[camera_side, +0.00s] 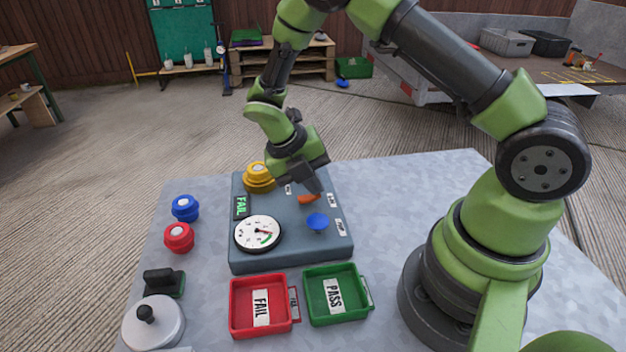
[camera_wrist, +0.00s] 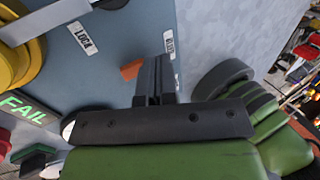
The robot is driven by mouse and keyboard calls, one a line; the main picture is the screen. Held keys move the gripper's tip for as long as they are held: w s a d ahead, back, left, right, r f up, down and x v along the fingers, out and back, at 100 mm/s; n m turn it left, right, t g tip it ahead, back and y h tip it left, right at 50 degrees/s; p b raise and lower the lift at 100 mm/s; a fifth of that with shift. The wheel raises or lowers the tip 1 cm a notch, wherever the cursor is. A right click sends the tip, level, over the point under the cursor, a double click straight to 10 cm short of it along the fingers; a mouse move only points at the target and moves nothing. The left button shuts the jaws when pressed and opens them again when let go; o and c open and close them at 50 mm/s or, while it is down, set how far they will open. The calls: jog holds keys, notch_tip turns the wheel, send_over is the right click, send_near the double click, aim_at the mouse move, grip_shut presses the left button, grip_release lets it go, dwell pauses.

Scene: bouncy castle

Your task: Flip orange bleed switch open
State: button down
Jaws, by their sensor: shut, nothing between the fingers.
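The orange bleed switch (camera_side: 309,198) sits on the grey-blue test panel (camera_side: 290,260), under my gripper. In the wrist view the orange switch (camera_wrist: 131,69) shows just left of the fingertips, beside a small white label. My gripper (camera_side: 314,188) is shut and empty, pointing down at the panel with its tips close to the switch. In the wrist view my gripper (camera_wrist: 155,65) shows its fingers together. I cannot tell whether the tips touch the switch. Part of the switch is hidden behind the fingers.
The panel also carries a blue knob (camera_side: 317,222), a round gauge (camera_side: 258,233), a yellow fitting (camera_side: 258,177) and a lit FAIL display (camera_side: 241,206). A red FAIL tray (camera_side: 237,322) and green PASS tray (camera_side: 359,308) stand in front. Blue (camera_side: 185,209) and red (camera_side: 179,238) caps lie left.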

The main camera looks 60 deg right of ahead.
aim_at(306, 195)
jog(key=shift+s+d+f+t+y, duration=0.15)
jog(key=shift+f+t+y, duration=0.05)
jog(key=shift+t+y, duration=0.1)
dwell(0.4)
jog(key=shift+w+a+r, duration=0.1)
jog(key=shift+w+a, duration=0.45)
notch_tip(306, 195, up, 14)
dwell(0.6)
